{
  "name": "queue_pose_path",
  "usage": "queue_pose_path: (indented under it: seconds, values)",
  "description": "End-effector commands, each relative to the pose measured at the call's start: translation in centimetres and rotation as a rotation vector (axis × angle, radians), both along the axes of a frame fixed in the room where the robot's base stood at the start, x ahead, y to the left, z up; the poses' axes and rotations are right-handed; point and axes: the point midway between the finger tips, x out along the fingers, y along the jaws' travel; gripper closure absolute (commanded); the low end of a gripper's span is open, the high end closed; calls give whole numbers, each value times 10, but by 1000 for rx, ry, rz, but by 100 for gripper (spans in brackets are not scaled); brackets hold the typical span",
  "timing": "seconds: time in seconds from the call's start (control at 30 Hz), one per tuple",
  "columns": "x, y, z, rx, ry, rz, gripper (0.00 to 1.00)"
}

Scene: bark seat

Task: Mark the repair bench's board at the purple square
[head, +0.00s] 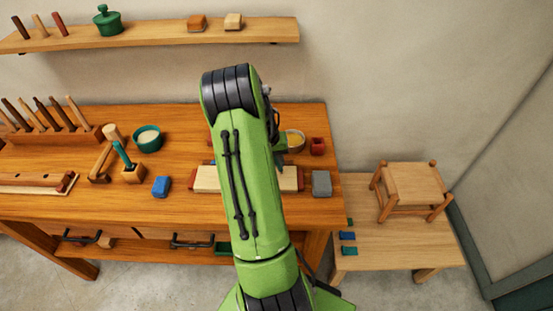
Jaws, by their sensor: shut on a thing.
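The repair bench (60,205) is a wooden workbench along the wall. A pale board (207,179) with reddish end pieces lies on it, and my green arm crosses in front of its middle. No purple square shows; the middle of the board is hidden. My gripper's fingers are hidden behind my arm, so I cannot see what they hold or whether they touch the board. A small blue bit shows at the board's back edge beside my arm.
A blue block (161,186) lies left of the board and a grey block (321,183) right of it. Behind are a yellow-filled bowl (295,140) and a red cup (317,147). A mallet (102,158), teal-handled tool (122,153) and green bowl (148,138) stand left. A small stool (413,188) is right.

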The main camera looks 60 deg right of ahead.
Motion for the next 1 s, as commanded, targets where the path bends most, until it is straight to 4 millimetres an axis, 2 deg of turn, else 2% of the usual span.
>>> queue_pose_path:
  seconds: [1.0]
  values:
    - [-16,32,-3,7,4,-1,100]
